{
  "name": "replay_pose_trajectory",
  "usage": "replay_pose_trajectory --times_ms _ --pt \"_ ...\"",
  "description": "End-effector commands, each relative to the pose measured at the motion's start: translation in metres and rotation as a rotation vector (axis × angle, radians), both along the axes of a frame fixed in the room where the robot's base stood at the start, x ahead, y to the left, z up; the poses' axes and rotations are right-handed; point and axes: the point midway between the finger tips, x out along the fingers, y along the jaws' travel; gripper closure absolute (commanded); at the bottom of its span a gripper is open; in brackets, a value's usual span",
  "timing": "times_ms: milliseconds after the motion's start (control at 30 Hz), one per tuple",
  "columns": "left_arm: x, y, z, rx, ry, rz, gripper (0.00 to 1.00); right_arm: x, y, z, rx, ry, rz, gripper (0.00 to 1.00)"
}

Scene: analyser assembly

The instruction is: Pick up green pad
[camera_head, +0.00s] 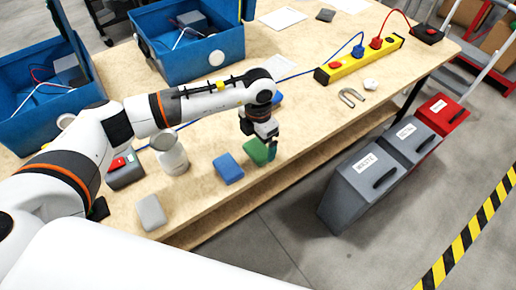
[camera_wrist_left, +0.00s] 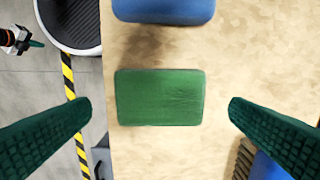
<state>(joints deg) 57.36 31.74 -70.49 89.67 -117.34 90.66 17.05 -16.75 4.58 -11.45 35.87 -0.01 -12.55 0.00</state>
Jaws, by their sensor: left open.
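The green pad (camera_head: 257,153) lies on the wooden table near its front edge, and it fills the middle of the left wrist view (camera_wrist_left: 160,97). My left gripper (camera_head: 266,148) points down right at the pad in the head view and hides part of it. In the left wrist view its two dark green fingers (camera_wrist_left: 160,104) are spread wide, one on each side of the pad, with gaps between. Nothing is held. Part of my right gripper (camera_wrist_left: 25,42) shows small at the upper left of the left wrist view, too small to read its state.
A metal cup (camera_head: 172,158), a grey pad (camera_head: 151,212) and blue bins (camera_head: 195,55) stand farther left. A yellow power strip (camera_head: 350,65) and magnet (camera_head: 351,97) lie right.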

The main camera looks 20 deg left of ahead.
Motion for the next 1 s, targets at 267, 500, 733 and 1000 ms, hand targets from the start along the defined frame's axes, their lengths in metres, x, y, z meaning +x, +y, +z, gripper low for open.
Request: replay_pose_trajectory --times_ms 267,500,733,1000 --pt "-0.001 0.000 -0.027 -0.001 0.001 0.000 0.00 -0.002 0.000 0.006 0.001 0.002 0.000 1.00" --pt "0.000 0.000 -0.028 -0.001 0.000 -0.001 0.08 -0.014 0.000 0.005 -0.002 0.021 0.000 1.00" --pt "0.000 0.000 -0.027 -0.001 0.000 0.000 0.42 -0.014 0.000 0.005 -0.002 0.021 0.000 1.00" --pt "0.000 0.000 -0.023 -0.001 -0.002 0.000 0.43 -0.011 0.000 0.004 -0.002 0.017 0.000 1.00"
